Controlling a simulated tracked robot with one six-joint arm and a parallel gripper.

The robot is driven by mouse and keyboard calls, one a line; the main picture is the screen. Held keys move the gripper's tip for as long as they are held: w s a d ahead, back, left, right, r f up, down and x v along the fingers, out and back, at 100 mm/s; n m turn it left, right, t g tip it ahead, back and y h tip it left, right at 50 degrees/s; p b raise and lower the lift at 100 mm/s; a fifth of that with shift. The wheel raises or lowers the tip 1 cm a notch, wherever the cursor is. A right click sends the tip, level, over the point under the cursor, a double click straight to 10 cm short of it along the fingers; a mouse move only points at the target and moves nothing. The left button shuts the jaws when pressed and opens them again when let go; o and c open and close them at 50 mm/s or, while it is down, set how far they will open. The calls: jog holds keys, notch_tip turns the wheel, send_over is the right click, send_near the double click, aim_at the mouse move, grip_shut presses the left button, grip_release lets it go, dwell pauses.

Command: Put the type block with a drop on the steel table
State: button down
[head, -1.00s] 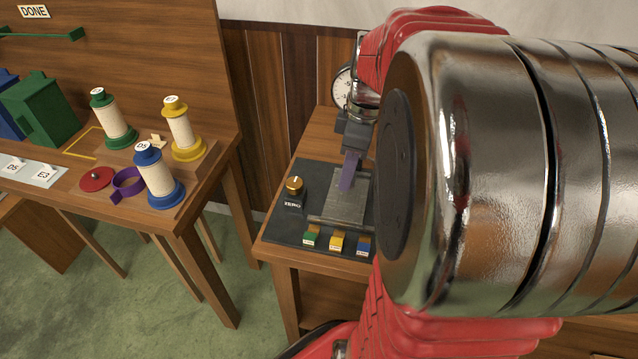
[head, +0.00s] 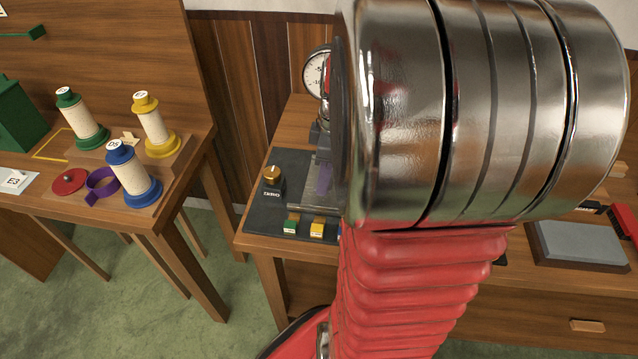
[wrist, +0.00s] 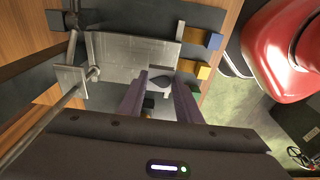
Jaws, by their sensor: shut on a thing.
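In the wrist view my gripper (wrist: 160,82) is shut on a small block with a dark drop mark (wrist: 161,83), held between the two purplish fingers. The block's body is mostly hidden. The fingertips overlap the near edge of the steel table (wrist: 125,55), a flat grey plate; I cannot tell whether the block touches it. In the head view my arm covers most of the steel table (head: 307,190), and a purple part of my gripper (head: 324,178) shows beside the arm.
A brass ZERO knob (head: 272,175) and a round dial (head: 317,72) stand near the steel table. Green (head: 291,224) and yellow (head: 318,228) blocks line its front; a blue block (wrist: 205,38) shows in the wrist view. Several spools stand left; a grey slab (head: 580,243) lies right.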

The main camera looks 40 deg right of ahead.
aim_at(331, 182)
jog(key=shift+f, duration=1.85)
jog(key=shift+f, duration=0.1)
jog(key=c, duration=1.3)
grip_release()
jog(key=r, duration=0.8)
jog(key=s+d+r, duration=0.1)
jog(key=r, duration=0.3)
jog(key=shift+s, duration=0.1)
jog(key=shift+a, duration=0.1)
